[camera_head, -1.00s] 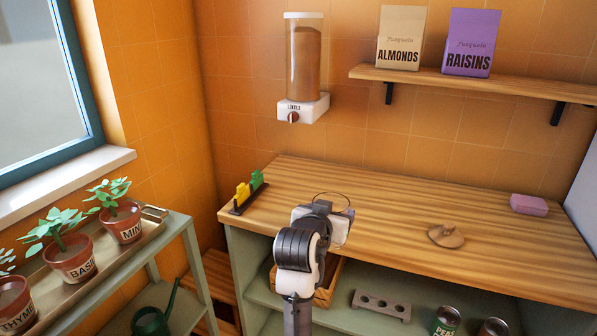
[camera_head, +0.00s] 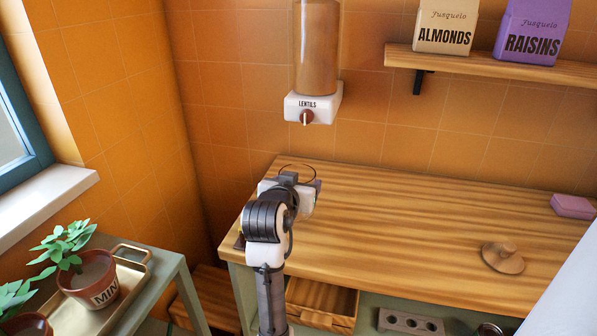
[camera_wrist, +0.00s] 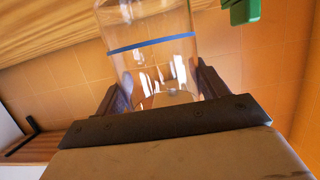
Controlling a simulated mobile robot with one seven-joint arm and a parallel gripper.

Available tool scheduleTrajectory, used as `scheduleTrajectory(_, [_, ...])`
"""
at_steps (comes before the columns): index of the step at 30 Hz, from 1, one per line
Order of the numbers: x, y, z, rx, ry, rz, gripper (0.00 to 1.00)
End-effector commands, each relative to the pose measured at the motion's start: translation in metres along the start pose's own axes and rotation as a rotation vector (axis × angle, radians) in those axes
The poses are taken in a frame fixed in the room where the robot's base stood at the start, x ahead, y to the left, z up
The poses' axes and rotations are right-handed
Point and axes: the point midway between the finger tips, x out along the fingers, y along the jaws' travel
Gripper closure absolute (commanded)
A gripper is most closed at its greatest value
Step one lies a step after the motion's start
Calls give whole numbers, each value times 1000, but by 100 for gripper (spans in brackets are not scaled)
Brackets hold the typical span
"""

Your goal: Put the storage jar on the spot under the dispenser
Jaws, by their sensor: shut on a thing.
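The storage jar (camera_wrist: 150,45) is clear glass with a blue band, and it sits between my fingers in the wrist view. In the head view only its thin dark rim (camera_head: 297,166) shows clearly, just beyond my gripper (camera_head: 296,186). My gripper is shut on the jar, over the counter's back left part. The wrist view shows both fingers (camera_wrist: 162,88) at the jar's sides. The lentil dispenser (camera_head: 314,106), with a white base and red-brown knob, hangs on the wall above and slightly right of the jar. I cannot tell whether the jar touches the counter. No marked spot is discernible under the dispenser.
The wooden counter (camera_head: 400,225) is mostly clear. A round brown lid-like piece (camera_head: 503,258) and a pink block (camera_head: 573,205) lie at its right. A green object (camera_wrist: 240,10) is close to the jar in the wrist view. Potted plants (camera_head: 88,277) stand at left.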

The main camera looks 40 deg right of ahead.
Motion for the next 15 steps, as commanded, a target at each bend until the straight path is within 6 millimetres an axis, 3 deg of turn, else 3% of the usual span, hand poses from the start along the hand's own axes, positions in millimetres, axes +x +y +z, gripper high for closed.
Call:
scheduleTrajectory(6, [10, 1, -6, 1, 1, 3, 62])
scheduleTrajectory(15, [82, 1, -31, -1, 0, 3, 62])
